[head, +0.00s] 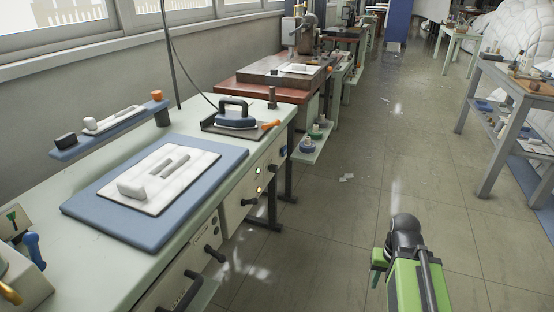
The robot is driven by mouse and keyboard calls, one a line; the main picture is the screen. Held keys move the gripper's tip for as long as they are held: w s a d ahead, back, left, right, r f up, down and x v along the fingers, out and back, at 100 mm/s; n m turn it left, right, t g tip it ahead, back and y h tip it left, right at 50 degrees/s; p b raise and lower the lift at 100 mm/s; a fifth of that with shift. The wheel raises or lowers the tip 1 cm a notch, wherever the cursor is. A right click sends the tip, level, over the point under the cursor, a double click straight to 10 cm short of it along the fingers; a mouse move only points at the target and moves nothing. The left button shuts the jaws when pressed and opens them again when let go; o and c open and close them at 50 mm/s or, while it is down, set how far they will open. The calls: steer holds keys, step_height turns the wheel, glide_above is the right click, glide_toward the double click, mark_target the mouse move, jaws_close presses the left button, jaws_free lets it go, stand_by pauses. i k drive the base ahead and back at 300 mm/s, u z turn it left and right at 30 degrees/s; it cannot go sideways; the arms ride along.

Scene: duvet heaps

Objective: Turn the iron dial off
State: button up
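The iron (237,117), dark with a black handle, rests on a dark tray on the pale green workbench at the left. My gripper (404,232), green and black, is at the lower right over open floor. It is well to the right of the bench and touches nothing I can see. Its fingers are not clear enough to judge.
A blue pad (80,208) with a white board lies on the bench front. Another bench with a red-brown top (232,88) stands beyond. A grey shelf table (490,127) and white heaps (523,35) are at right. The tiled floor between is mostly clear, with small scraps.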

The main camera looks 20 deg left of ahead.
mark_target(274, 168)
steer(key=u, duration=0.35)
steer(key=i, duration=0.9)
steer(key=u, duration=0.6)
